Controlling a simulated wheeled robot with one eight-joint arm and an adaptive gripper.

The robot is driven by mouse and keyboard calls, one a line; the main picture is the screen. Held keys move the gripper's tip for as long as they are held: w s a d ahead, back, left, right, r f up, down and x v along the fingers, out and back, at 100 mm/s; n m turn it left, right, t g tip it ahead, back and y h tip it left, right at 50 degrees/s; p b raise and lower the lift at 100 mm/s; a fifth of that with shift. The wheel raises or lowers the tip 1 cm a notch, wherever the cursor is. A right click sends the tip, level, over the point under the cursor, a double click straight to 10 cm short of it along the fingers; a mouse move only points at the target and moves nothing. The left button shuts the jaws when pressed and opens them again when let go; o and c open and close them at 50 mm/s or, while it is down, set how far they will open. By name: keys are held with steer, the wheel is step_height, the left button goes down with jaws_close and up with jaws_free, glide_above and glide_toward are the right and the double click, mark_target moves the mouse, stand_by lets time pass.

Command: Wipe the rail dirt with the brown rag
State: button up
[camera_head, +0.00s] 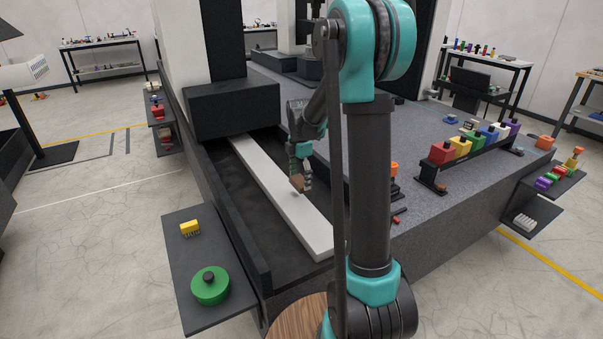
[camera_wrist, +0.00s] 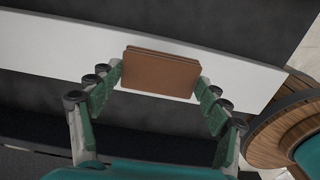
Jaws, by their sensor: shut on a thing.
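My gripper (camera_head: 302,172) is shut on the brown rag (camera_head: 297,184), a folded brown block, above or on the pale rail (camera_head: 283,196). In the wrist view the rag (camera_wrist: 161,72) sits between the fingertips of my gripper (camera_wrist: 160,85), over the white rail (camera_wrist: 60,45). I cannot tell whether the rag touches the rail. No dirt shows on the visible rail; a patch under the rag would be hidden.
A dark block (camera_head: 235,107) stands over the rail's far end. A side shelf (camera_head: 190,255) holds a yellow brush (camera_head: 190,228) and a green round container (camera_head: 210,286). Coloured blocks (camera_head: 445,152) stand in a rack on the granite bed (camera_head: 385,130) at right.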

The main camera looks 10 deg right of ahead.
glide_above(303, 202)
steer(key=w, duration=0.2)
steer(key=f, duration=0.4)
steer(key=shift+a+f, duration=0.15)
steer(key=shift+a, duration=0.15)
steer(key=shift+s+f, duration=0.15)
steer(key=shift+s, duration=0.1)
steer(key=shift+s+d, duration=0.35)
steer(key=shift+s, duration=0.55)
steer(key=shift+f, duration=0.65)
